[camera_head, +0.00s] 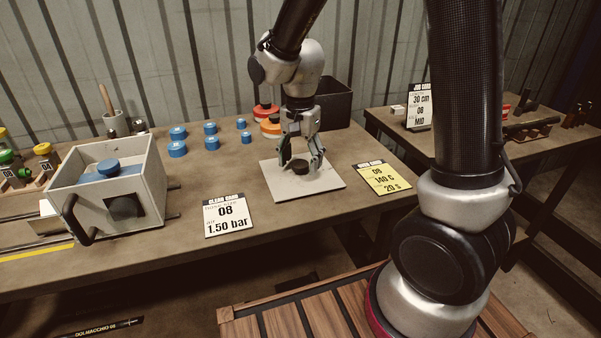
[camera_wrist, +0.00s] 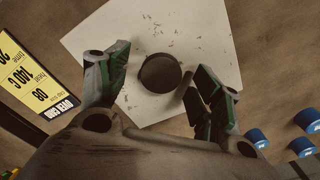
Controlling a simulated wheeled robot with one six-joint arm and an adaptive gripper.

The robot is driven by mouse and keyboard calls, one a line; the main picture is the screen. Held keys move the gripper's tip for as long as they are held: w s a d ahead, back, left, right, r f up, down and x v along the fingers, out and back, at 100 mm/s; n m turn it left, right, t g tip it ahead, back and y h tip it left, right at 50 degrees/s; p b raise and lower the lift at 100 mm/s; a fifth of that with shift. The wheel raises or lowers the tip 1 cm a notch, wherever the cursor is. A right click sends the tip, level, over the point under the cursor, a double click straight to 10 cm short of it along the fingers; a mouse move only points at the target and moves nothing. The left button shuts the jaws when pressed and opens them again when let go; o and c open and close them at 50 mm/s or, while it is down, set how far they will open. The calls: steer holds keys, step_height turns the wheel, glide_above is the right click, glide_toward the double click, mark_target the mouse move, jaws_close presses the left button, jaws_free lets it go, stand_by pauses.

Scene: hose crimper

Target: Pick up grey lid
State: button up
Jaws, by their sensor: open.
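A round dark grey lid (camera_head: 299,166) sits on a pale square plate (camera_head: 325,184) on the workbench. In the wrist view the lid (camera_wrist: 160,73) shows from above near the middle of the plate (camera_wrist: 205,30), with small dark specks around it. My gripper (camera_head: 302,160) points down over the plate in the head view. In the wrist view my gripper (camera_wrist: 158,92) is open and empty, with one finger to the left of the lid and one to its right. The right fingertip shows close to the lid's edge; I cannot tell whether it touches.
Several blue caps (camera_head: 178,133) stand left of the plate, with orange and red pieces (camera_head: 268,124) behind it. A grey box (camera_head: 110,188) with a handle is at left. Cards (camera_head: 225,214) and a black bin (camera_head: 333,103) flank the plate.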

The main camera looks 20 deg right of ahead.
steer(key=shift+f, duration=0.85)
steer(key=c, duration=1.3)
